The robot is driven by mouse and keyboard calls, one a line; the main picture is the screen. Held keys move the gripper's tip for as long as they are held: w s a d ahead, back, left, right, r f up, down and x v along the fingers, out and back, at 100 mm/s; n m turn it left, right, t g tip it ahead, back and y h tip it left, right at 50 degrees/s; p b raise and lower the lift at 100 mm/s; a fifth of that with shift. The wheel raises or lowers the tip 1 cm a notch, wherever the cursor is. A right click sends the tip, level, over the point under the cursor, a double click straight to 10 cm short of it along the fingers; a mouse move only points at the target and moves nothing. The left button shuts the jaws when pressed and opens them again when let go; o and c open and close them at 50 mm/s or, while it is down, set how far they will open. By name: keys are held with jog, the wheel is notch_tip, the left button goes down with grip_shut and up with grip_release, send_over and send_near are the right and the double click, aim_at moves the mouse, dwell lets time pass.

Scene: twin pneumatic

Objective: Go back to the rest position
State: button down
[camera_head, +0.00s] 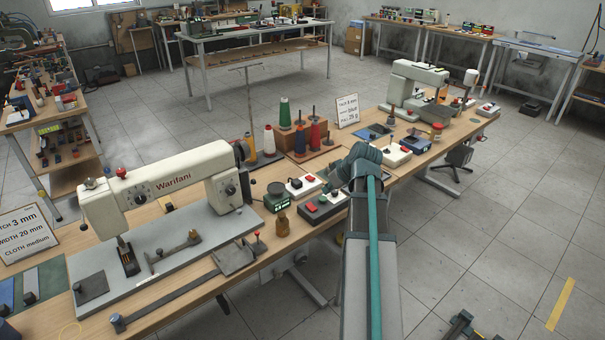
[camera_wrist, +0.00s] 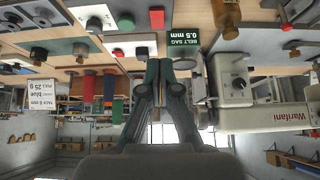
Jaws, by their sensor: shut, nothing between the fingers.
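My arm reaches up from the bottom of the head view over the front edge of the long wooden table (camera_head: 168,228). My gripper (camera_head: 331,184) is at its end, above a grey box with a red button (camera_head: 311,207). In the wrist view, which is upside down, the two fingers of my gripper (camera_wrist: 158,64) meet at the tips and hold nothing. The cream Warifani sewing machine (camera_head: 160,185) stands to the left of my gripper. It also shows in the wrist view (camera_wrist: 262,118).
Thread spools (camera_head: 285,115) stand on a wooden base behind my gripper. A second sewing machine (camera_head: 415,85) is at the table's far right end. A small brown bottle (camera_head: 282,224) stands near the front edge. The floor (camera_head: 480,215) right of the table is mostly clear.

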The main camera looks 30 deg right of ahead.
jog(key=s+a+f+m+g, duration=0.2)
jog(key=s+a+f, duration=0.3)
jog(key=f, duration=0.6)
jog(key=s+a+f+m+g, duration=0.1)
jog(key=s+a+f+g, duration=0.2)
jog(key=a+f, duration=0.65)
jog(key=s+a+f+m+g, duration=0.2)
jog(key=s+a+f, duration=0.25)
jog(key=f, duration=0.75)
jog(key=s+a+f+n+g, duration=0.1)
jog(key=s+a+f+g, duration=0.1)
jog(key=s+a+f, duration=0.3)
jog(key=s+a+f+n+g, duration=0.1)
jog(key=s+a+f, duration=0.4)
jog(key=s, duration=0.8)
jog(key=s+a+f+n+g, duration=0.1)
jog(key=s+a+f+g, duration=0.2)
jog(key=s, duration=0.6)
jog(key=a+f, duration=0.2)
jog(key=a, duration=0.1)
jog(key=shift+s+n+g+h, duration=0.15)
jog(key=shift+n+g+h, duration=0.25)
jog(key=shift+f, duration=0.1)
